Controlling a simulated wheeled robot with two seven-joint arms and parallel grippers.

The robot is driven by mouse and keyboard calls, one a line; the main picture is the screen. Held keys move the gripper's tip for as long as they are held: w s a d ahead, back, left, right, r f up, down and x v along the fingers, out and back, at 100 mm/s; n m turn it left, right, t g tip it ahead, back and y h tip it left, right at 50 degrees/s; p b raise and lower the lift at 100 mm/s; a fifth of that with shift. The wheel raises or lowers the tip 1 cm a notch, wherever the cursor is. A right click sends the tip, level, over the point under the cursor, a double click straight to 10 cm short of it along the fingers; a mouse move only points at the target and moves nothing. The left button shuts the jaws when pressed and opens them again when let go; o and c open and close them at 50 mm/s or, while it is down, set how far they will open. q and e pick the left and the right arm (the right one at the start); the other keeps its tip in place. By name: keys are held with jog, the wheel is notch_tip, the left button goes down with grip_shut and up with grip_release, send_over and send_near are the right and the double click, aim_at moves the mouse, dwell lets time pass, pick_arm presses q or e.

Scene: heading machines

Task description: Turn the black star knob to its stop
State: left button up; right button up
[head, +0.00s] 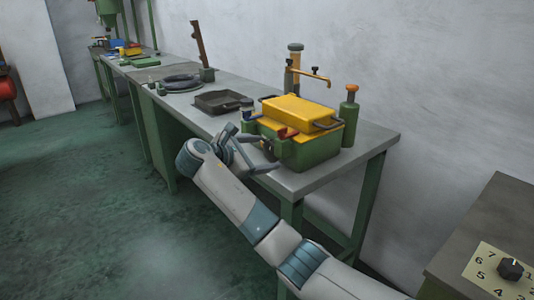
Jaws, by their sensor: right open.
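A machine with a green body (310,152) and a yellow lid (300,112) stands at the near end of the workbench. My right gripper (252,150) is at the bench's front edge, at the left side of this machine. Its fingers are apart, with nothing seen held between them. Whether it touches the machine I cannot tell. My left gripper is not in view.
The grey workbench (370,145) runs back along the wall. A dark tray (222,103), a black coil (182,83) and a green bottle (349,122) stand on it. A box with a numbered plate and black dial knob (510,268) is at lower right. The floor left is clear.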

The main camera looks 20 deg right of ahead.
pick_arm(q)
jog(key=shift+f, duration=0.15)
pick_arm(e)
jog(key=shift+x, duration=1.15)
jog(key=c, duration=1.1)
jog(key=shift+o, duration=0.2)
jog(key=m+t+p, duration=0.1)
jog(key=m+p, duration=0.2)
jog(key=p, duration=0.1)
jog(key=shift+s+f+t, duration=0.1)
jog(key=shift+t, duration=0.3)
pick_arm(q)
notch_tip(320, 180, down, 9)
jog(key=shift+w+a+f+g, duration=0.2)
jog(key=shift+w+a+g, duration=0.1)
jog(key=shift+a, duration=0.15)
pick_arm(e)
jog(key=o, duration=1.1)
jog(key=shift+c, duration=0.2)
